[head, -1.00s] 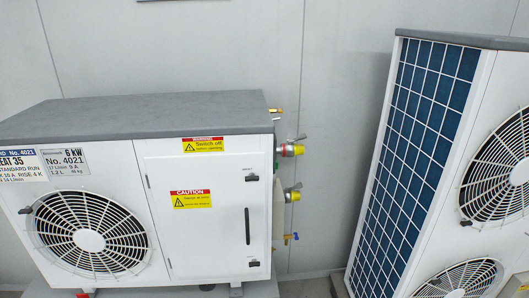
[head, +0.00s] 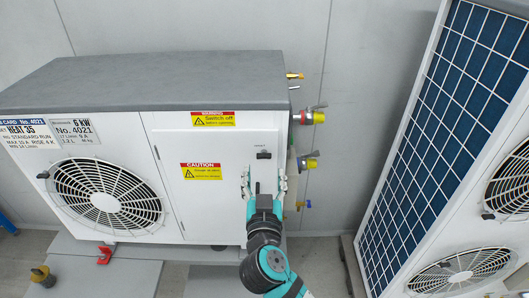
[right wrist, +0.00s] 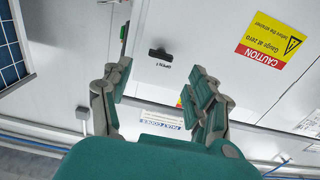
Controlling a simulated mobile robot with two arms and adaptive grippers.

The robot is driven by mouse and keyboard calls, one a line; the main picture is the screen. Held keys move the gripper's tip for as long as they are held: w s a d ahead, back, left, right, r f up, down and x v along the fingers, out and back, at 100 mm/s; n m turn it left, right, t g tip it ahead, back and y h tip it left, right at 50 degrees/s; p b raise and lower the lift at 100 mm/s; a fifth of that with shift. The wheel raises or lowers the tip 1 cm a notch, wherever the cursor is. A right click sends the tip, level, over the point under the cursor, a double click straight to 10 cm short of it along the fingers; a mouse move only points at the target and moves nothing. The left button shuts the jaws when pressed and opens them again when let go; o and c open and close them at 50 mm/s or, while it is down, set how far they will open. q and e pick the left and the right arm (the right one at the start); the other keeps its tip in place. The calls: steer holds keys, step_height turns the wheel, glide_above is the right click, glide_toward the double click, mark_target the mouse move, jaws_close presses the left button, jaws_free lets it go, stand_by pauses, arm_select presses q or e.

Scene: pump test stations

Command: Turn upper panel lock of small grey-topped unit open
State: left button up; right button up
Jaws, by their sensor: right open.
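The small grey-topped unit (head: 190,82) is a white box with a fan at left and a panel at right. Its upper panel lock (head: 264,155) is a small black piece near the panel's top right corner, lying about level. In the right wrist view the lock (right wrist: 160,53) shows beside a small printed label, beyond the gap between my fingers. My right gripper (head: 265,178) is open, just below the lock in the head view, with no visible contact. It also shows in the right wrist view (right wrist: 157,78). The gripper and arm hide the lower panel. My left gripper is out of view.
Yellow-capped valves (head: 318,117) stick out from the unit's right side, close to my right gripper. A taller unit with a blue grille (head: 440,130) stands at right.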

mark_target(264, 157)
steer(key=w+p, duration=0.1)
steer(key=w, duration=0.4)
steer(key=shift+w+r+p, duration=0.1)
steer(key=shift+w+p, duration=0.15)
steer(key=shift+p, duration=0.05)
steer(key=shift+w, duration=0.4)
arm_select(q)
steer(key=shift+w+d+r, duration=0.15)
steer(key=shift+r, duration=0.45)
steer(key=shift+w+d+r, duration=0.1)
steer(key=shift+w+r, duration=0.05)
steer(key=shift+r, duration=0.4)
arm_select(e)
steer(key=shift+c, duration=0.2)
steer(key=c, duration=1.1)
